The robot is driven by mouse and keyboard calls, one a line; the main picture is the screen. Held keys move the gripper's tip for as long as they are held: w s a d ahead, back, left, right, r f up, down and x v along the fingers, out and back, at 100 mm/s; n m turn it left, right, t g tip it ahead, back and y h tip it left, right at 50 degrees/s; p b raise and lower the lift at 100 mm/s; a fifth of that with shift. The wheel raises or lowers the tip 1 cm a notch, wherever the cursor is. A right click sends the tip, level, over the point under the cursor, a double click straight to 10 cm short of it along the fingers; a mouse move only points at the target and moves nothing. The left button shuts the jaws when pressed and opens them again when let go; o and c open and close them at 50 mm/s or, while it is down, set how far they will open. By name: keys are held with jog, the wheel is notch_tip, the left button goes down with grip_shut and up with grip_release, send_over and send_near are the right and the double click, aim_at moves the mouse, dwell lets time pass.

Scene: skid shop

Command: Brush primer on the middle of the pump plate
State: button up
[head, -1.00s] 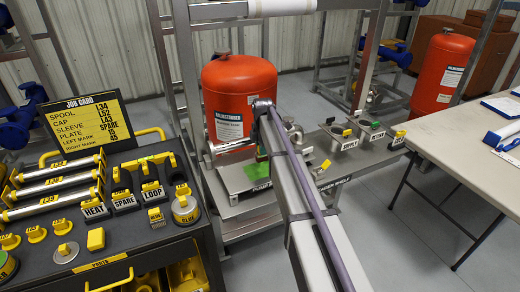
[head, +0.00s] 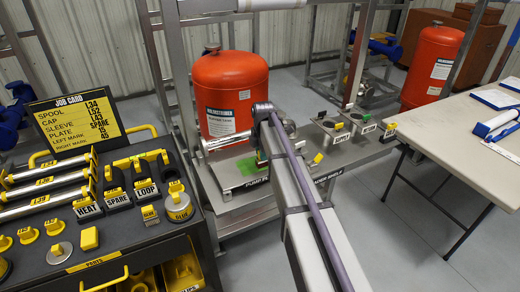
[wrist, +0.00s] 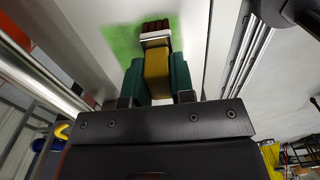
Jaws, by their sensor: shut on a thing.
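My gripper (wrist: 156,76) is shut on the yellow handle of a brush (wrist: 156,72), held between its two dark green fingers in the wrist view. The brush has a pale ferrule and dark red bristles. Its bristle end is over a green patch (wrist: 118,40) on the pale pump plate (wrist: 92,22); I cannot tell whether the bristles touch. In the head view the pump plate (head: 229,178) lies on the shelf in front of a red tank, with the green patch (head: 250,167) on it. My arm hides part of the plate and most of the gripper there.
The red tank (head: 232,88) stands close behind the plate, with a silver horizontal cylinder (head: 226,141) between. Labelled holders (head: 333,131) line the shelf at right. A black parts cart (head: 130,226) with a job card (head: 78,118) is at left, a table (head: 450,140) at right.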

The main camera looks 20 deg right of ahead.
notch_tip(320, 180, up, 6)
jog(key=p, duration=0.6)
notch_tip(320, 180, up, 3)
jog(key=p, duration=0.3)
jog(key=shift+r, duration=0.2)
jog(key=shift+f, duration=0.15)
